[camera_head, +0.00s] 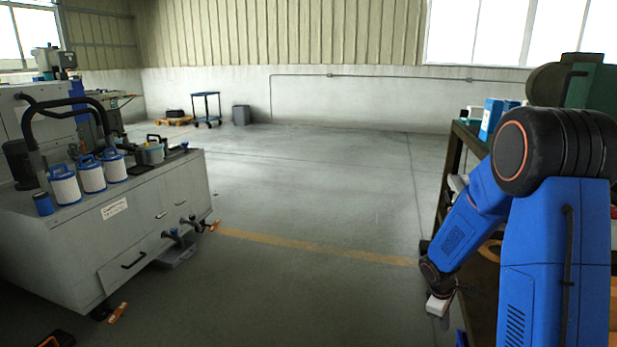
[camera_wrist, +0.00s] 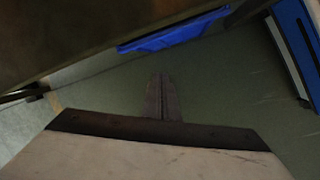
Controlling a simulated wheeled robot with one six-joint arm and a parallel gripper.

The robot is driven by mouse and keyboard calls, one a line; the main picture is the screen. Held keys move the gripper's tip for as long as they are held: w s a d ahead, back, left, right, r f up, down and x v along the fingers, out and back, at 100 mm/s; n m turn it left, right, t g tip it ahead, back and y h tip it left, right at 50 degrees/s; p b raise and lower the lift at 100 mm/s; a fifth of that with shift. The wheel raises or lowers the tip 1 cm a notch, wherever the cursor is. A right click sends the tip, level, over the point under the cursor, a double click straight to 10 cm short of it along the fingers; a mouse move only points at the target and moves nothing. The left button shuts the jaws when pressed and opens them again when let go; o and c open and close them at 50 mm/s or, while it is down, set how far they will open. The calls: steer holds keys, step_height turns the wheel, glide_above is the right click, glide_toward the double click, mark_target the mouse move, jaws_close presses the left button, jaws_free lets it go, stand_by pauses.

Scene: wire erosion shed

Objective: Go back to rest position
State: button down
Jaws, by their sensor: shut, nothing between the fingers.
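My blue arm is folded at the right of the head view, and its forearm slopes down and left in front of the workbench. My gripper (camera_head: 442,318) hangs low at the end of it, over the floor. In the wrist view, my gripper (camera_wrist: 162,96) shows its dark fingers together above the green-grey floor, with nothing between them. The pale housing fills the bottom of that view.
A workbench (camera_head: 452,165) stands at the right, close beside my arm, with a blue box (camera_head: 490,119) on top. A grey cabinet (camera_head: 150,215) with white filter cartridges (camera_head: 91,175) stands at the left. The middle floor (camera_head: 310,190) is clear. A blue trolley (camera_head: 206,107) stands far back.

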steer(key=s+a+r+m+t, duration=0.1)
steer(key=s+a+r+m, duration=0.2)
steer(key=s+r, duration=0.5)
steer(key=s+a+r+m+t, duration=0.1)
steer(key=s+a+r+m, duration=0.2)
steer(key=r, duration=0.9)
steer(key=s+a+r+m+t+y, duration=0.1)
steer(key=s+a+r, duration=0.3)
steer(key=s, duration=0.5)
steer(key=s+a+r+m+t+y, duration=0.1)
steer(key=s+a+r, duration=0.3)
steer(key=s, duration=0.6)
steer(key=shift+s+r+m+y, duration=0.25)
steer(key=shift+m+y, duration=0.45)
steer(key=shift+a, duration=0.1)
